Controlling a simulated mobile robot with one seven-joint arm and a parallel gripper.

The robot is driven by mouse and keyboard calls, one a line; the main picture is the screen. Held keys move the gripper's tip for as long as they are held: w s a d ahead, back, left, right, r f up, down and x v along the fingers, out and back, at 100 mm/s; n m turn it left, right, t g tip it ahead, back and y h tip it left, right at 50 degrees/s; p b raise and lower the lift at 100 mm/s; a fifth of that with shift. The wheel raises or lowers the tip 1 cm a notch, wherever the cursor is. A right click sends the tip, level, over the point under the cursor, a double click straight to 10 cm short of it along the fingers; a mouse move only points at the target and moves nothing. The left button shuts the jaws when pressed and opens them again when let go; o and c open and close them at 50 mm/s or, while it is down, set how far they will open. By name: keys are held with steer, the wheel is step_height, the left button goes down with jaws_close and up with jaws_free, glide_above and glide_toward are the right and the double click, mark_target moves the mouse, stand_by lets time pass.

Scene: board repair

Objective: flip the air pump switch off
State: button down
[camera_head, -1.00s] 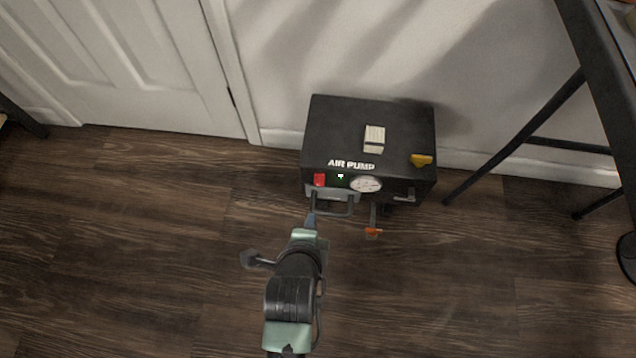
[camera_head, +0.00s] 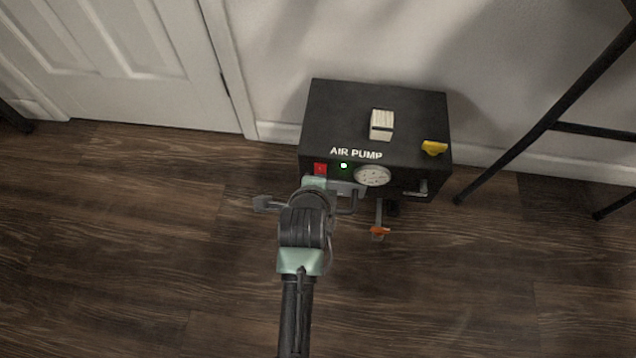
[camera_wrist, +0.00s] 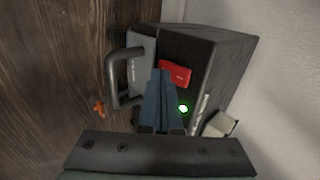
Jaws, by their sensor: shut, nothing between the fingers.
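The black air pump box (camera_head: 330,115) stands on the floor against the wall, with "AIR PUMP" lettering on it. Its red switch (camera_head: 320,169) is at the left of the front panel, beside a lit green light (camera_head: 344,166) and a round gauge (camera_head: 373,176). In the wrist view the red switch (camera_wrist: 175,74) is just beyond my gripper (camera_wrist: 160,75), whose blue fingers are together and empty. The fingertips overlap the switch's edge there; I cannot tell if they touch it. In the head view my wrist hides the fingers.
A grey handle (camera_head: 352,200) juts from the pump's front, close to my gripper; it also shows in the wrist view (camera_wrist: 115,75). An orange-handled valve (camera_head: 380,231) and a yellow knob (camera_head: 434,147) are further right. Black table legs (camera_head: 550,120) stand at right.

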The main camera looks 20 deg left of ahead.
stand_by(0.4)
steer(key=shift+w+a, duration=0.1)
steer(key=shift+w, duration=0.1)
steer(key=shift+r, duration=0.1)
steer(key=shift+r+p, duration=0.75)
steer(key=shift+p, duration=0.2)
steer(key=shift+f, duration=0.1)
